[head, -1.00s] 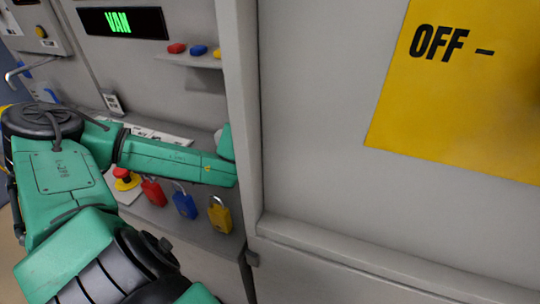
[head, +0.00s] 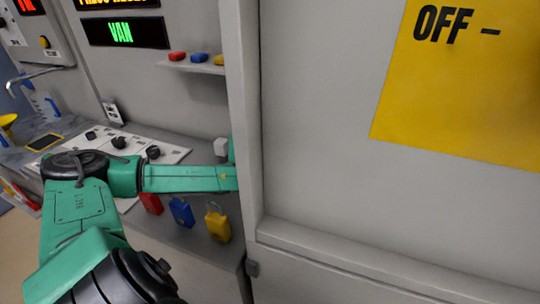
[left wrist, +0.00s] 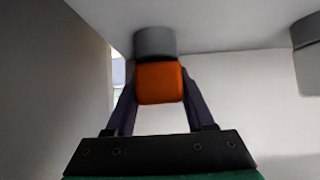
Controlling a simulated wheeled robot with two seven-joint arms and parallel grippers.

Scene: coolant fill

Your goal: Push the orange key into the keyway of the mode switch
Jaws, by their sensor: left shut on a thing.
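The orange key (left wrist: 160,83) shows as a rounded block in the left wrist view. My left gripper (left wrist: 158,92) is shut on it, one dark finger on each side. A grey round part (left wrist: 155,41), which looks like the mode switch, lies directly beyond the key. The key covers its near part, so I cannot tell whether they touch or whether the key is in the keyway. In the head view my left arm reaches right and its hand is hidden behind the upright cabinet edge. My right gripper is not in view.
The upright cabinet edge (head: 243,110) stands beside my left forearm. A knob panel (head: 165,150) lies behind the arm. Another grey part (left wrist: 307,50) is at right in the wrist view.

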